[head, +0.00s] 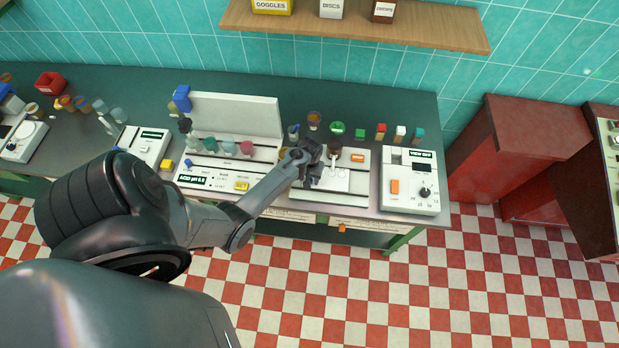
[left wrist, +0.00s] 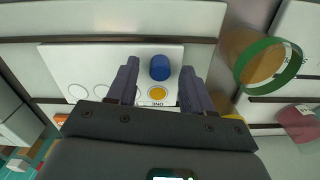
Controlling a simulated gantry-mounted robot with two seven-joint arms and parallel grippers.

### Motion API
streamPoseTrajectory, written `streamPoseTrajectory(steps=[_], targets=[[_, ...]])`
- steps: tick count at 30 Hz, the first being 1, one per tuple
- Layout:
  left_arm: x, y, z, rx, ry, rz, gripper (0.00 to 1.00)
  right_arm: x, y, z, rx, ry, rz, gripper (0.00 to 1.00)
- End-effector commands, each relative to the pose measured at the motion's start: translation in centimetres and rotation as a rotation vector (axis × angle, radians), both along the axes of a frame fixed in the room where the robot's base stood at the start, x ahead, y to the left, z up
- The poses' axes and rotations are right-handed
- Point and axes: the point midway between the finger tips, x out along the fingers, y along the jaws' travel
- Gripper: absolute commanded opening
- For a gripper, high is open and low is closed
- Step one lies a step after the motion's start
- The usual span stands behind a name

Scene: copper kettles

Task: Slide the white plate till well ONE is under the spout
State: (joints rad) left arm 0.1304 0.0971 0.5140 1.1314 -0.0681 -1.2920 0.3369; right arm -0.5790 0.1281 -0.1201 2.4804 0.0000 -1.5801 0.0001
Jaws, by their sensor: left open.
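The white plate (left wrist: 85,62) lies flat below my left gripper, with a row of round wells. The well labelled ONE (left wrist: 157,93) is yellow-orange; the other visible wells look white. A blue knob (left wrist: 160,67) stands on the plate. My left gripper (left wrist: 159,72) is open, with one finger on each side of the knob; I cannot tell whether either touches it. In the head view my left gripper (head: 312,168) is over the plate (head: 335,182) and hides part of it. I cannot clearly make out the spout. My right gripper is not in view.
An amber cup with a green rim (left wrist: 268,62) stands right of the gripper in the wrist view. A white device with an orange switch (head: 409,180) stands right of the plate. A pH panel (head: 212,180) lies to the left. Small coloured items line the bench behind.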

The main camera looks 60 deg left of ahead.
Motion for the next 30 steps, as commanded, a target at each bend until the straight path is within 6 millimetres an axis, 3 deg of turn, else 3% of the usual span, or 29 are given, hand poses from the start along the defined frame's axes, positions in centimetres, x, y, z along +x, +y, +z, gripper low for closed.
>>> streamPoseTrajectory(steps=[12,22,30], targets=[[-0.01,-0.01,-0.56,0.001,-0.001,0.0,0.49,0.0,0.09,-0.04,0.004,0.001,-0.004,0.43],[-0.03,-0.01,-0.56,0.0,0.0,0.0,0.0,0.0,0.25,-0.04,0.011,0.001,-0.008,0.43],[0.19,-0.21,-0.61,-0.001,-0.001,-0.002,0.0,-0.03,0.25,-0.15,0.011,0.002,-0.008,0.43]])
